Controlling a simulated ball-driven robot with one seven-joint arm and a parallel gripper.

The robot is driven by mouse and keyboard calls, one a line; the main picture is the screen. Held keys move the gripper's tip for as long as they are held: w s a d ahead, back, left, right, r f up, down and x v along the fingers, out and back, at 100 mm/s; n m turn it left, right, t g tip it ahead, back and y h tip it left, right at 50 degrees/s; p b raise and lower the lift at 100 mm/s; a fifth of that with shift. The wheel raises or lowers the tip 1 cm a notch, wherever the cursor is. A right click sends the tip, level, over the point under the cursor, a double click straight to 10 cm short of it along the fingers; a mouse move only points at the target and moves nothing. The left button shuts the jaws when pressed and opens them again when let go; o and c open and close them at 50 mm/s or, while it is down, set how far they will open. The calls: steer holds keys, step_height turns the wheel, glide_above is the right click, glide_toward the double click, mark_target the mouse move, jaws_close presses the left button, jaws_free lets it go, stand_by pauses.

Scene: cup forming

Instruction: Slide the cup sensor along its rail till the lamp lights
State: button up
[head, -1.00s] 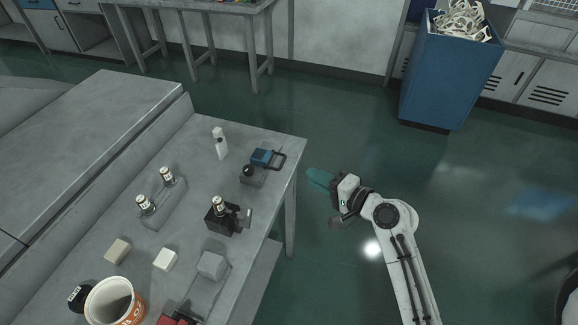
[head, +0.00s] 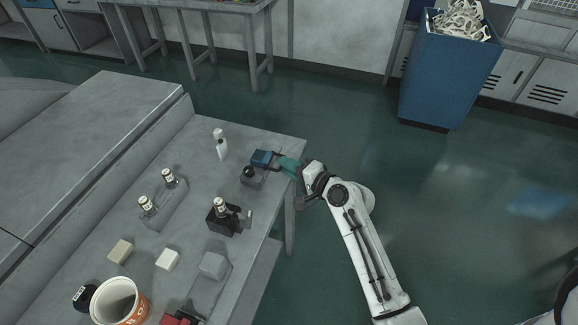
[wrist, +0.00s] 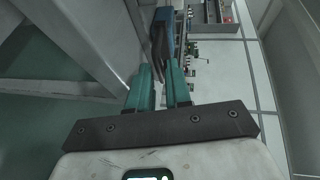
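A blue block with a dark loop handle (head: 262,158) sits at the far right corner of the grey table; it also shows in the wrist view (wrist: 164,18). I cannot tell for sure whether it is the cup sensor. A grey block with a dark dome (head: 249,174) is just in front of it; the dome, possibly the lamp, looks unlit. My gripper (head: 289,167) is at the table edge, its teal fingers at the handle. In the wrist view the fingers (wrist: 161,85) stand apart with the handle ahead of their gap; contact is unclear. No rail is clearly visible.
A white bottle-like object (head: 221,147), a black holder with a small bottle (head: 222,219), a rack with two bottles (head: 164,207), pale blocks (head: 168,260) and an orange-white tub (head: 118,301) stand on the table. Open floor lies to the right. A blue bin (head: 448,80) stands behind.

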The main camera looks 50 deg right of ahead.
jaws_close()
stand_by(1.2)
